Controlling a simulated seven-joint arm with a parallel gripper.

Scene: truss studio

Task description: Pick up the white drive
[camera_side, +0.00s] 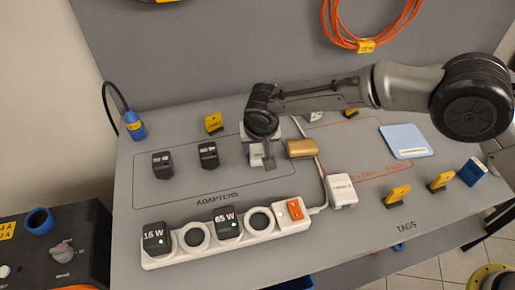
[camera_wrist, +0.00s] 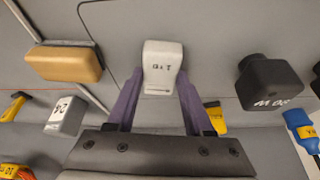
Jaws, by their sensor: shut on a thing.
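The white drive (camera_wrist: 162,66) is a small pale block with dark lettering that reads upside down in the wrist view. My gripper (camera_wrist: 161,82) is shut on it, with one purple finger against each side. In the side view my gripper (camera_side: 262,158) points down over the adapters area, left of a gold block (camera_side: 300,148). The arm and fingers hide most of the drive there. I cannot tell whether the drive touches the table.
Two black adapters (camera_side: 208,155) stand left of my gripper. A white power strip (camera_side: 180,262) with plugged-in adapters lies in front. A white block (camera_side: 341,190) sits by its cable. Yellow tags (camera_side: 397,194) and a light blue pad (camera_side: 405,140) are at right.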

